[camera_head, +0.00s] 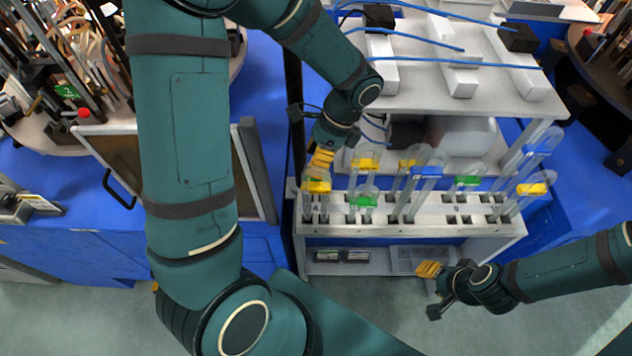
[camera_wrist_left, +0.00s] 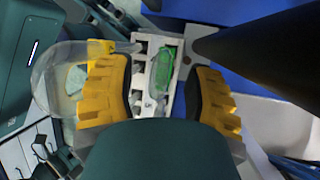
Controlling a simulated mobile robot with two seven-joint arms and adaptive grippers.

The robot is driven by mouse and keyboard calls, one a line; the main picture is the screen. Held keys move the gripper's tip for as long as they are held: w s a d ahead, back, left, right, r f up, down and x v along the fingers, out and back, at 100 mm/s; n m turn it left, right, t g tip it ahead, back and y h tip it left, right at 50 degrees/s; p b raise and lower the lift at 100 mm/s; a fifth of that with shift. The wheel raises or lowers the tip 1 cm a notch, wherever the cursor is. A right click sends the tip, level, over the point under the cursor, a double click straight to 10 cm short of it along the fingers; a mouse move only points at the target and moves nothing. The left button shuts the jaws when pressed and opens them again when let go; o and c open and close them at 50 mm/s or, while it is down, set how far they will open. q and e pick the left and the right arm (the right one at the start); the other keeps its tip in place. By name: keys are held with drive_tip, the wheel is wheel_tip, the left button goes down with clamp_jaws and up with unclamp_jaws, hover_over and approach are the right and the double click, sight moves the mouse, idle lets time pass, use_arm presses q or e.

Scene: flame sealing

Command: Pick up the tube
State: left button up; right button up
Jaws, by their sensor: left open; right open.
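Several clear tubes with rounded tops and coloured bands stand in a white rack (camera_head: 424,232). A yellow-banded tube (camera_head: 316,187) stands at the rack's left end; a green-banded tube (camera_head: 363,202) is to its right. My left gripper (camera_head: 321,160) is just above the yellow-banded tube. In the left wrist view my left gripper (camera_wrist_left: 161,95) is open and holds nothing. A clear tube (camera_wrist_left: 58,80) shows beside the left finger, outside the jaws, partly hidden; a green-banded tube (camera_wrist_left: 163,68) shows beyond the gap. My right gripper (camera_head: 429,269) is open and empty, in front of the rack.
A grey shelf (camera_head: 425,82) with white blocks and blue hoses stands behind the rack. A brown-panelled frame with a handle (camera_head: 122,185) stands left. Floor in front is clear.

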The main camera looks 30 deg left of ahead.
use_arm(q)
drive_tip(key=shift+s+f, duration=0.1)
drive_tip(key=shift+f, duration=0.15)
clamp_jaws()
drive_tip(key=shift+r, duration=0.1)
